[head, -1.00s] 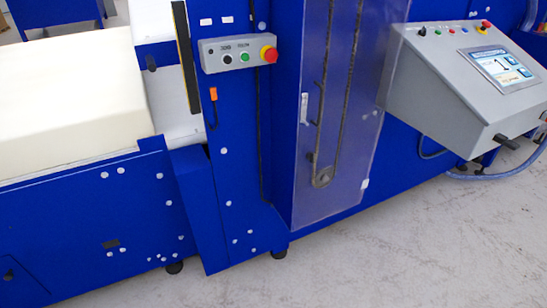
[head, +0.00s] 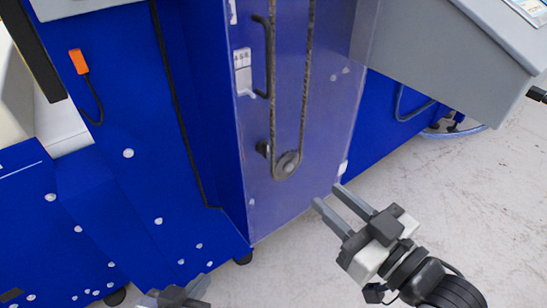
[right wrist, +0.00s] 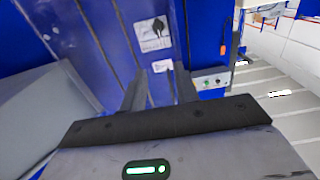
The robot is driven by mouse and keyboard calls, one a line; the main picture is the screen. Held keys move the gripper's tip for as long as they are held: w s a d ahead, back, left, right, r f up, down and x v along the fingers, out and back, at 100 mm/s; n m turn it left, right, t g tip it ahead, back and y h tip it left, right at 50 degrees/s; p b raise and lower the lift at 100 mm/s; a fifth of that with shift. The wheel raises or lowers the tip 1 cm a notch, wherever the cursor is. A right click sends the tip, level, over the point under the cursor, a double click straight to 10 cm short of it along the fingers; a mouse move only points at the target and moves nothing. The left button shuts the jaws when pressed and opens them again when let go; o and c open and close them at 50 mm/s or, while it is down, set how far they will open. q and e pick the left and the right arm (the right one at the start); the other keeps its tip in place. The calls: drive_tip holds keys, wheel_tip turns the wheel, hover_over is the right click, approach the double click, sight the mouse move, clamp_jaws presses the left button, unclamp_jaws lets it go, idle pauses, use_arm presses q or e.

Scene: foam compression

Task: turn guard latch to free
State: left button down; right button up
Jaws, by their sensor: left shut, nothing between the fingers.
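In the right wrist view, a white plate with a black turn knob, seemingly the guard latch (right wrist: 152,35), sits on the blue-tinted clear guard, beyond my fingertips and apart from them. Its exact turn is too small to read. In the head view, the guard (head: 325,95) stands upright with a dark handle (head: 268,55) and a grey-white plate (head: 243,72) at its left edge; I cannot tell whether this plate is the latch. My right gripper (head: 328,195) is open and empty, at the guard's lower right. My left gripper (head: 178,297) is shut and empty, partly cut off at the bottom edge.
A grey console (head: 450,40) juts out at the upper right. An orange piece on a cable (head: 78,62) hangs on the blue frame at left. A pale hose (head: 455,135) lies on the floor at right. The floor in front is clear.

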sight(268, 147)
drive_tip(key=x, duration=1)
drive_tip(key=f+x, duration=0.1)
drive_tip(key=x, duration=0.5)
drive_tip(key=shift+s, duration=0.1)
clamp_jaws()
